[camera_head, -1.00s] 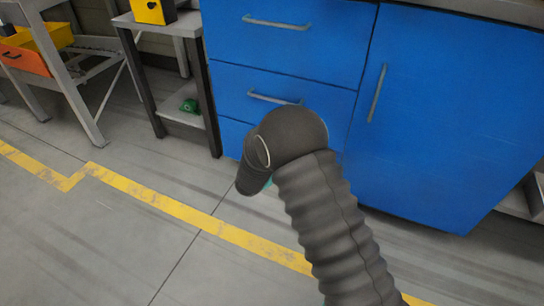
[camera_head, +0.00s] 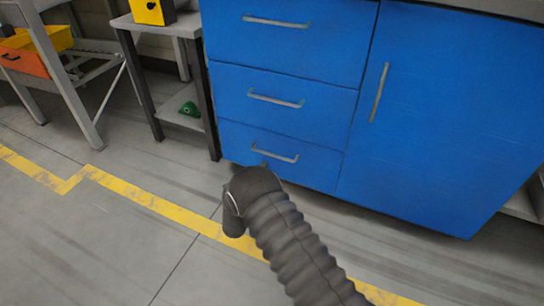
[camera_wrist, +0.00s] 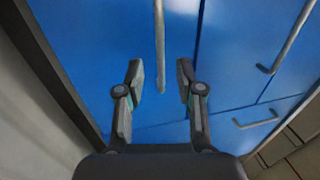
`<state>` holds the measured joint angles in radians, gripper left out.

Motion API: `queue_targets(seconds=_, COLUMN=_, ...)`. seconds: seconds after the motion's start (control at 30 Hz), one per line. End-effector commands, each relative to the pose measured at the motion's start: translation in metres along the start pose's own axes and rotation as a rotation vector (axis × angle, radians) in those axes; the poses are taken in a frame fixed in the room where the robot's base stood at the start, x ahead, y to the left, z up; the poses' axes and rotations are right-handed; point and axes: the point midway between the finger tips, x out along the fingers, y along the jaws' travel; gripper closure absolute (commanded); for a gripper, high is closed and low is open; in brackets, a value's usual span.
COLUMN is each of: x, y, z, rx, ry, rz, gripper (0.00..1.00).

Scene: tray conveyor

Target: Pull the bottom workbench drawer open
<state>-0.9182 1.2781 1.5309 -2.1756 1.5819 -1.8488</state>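The bottom drawer (camera_head: 310,169) of the blue workbench is flush with the drawers above it. Its grey bar handle (camera_head: 275,152) shows in the head view above my dark wrist. In the wrist view, which is turned sideways, my gripper (camera_wrist: 160,77) is open and empty. Its two fingers point at the blue drawer front (camera_wrist: 110,45). A handle (camera_wrist: 160,40), which looks like the bottom drawer's, lies in line with the gap between the fingers, just beyond the tips. I cannot tell the exact distance. In the head view my fingers are hidden behind my arm.
The middle drawer (camera_head: 320,120) and top drawer (camera_head: 330,45) are closed. A blue cabinet door (camera_head: 450,110) is closed on the right. A small grey table (camera_head: 180,25) stands left of the workbench. The floor in front (camera_head: 110,240) is clear, with a yellow line.

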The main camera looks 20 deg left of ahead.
Motion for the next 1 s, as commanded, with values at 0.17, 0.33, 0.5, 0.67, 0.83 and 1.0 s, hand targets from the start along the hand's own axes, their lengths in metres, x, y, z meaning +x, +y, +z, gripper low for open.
queue_targets(seconds=0.17, x=0.035, y=0.001, z=-0.001, rx=0.002, ry=0.004, rz=0.000, gripper=0.63)
queue_targets(seconds=0.33, x=0.060, y=0.001, z=-0.001, rx=0.001, ry=0.003, rz=0.001, gripper=0.63)
queue_targets(seconds=0.5, x=0.075, y=0.001, z=-0.001, rx=0.000, ry=0.001, rz=0.001, gripper=0.63)
queue_targets(seconds=0.67, x=0.080, y=0.000, z=-0.001, rx=0.000, ry=0.001, rz=0.001, gripper=0.63)
queue_targets(seconds=0.83, x=0.080, y=0.000, z=-0.001, rx=0.000, ry=0.001, rz=0.001, gripper=0.63)
queue_targets(seconds=1.0, x=0.080, y=0.000, z=0.000, rx=0.000, ry=0.001, rz=0.001, gripper=0.93)
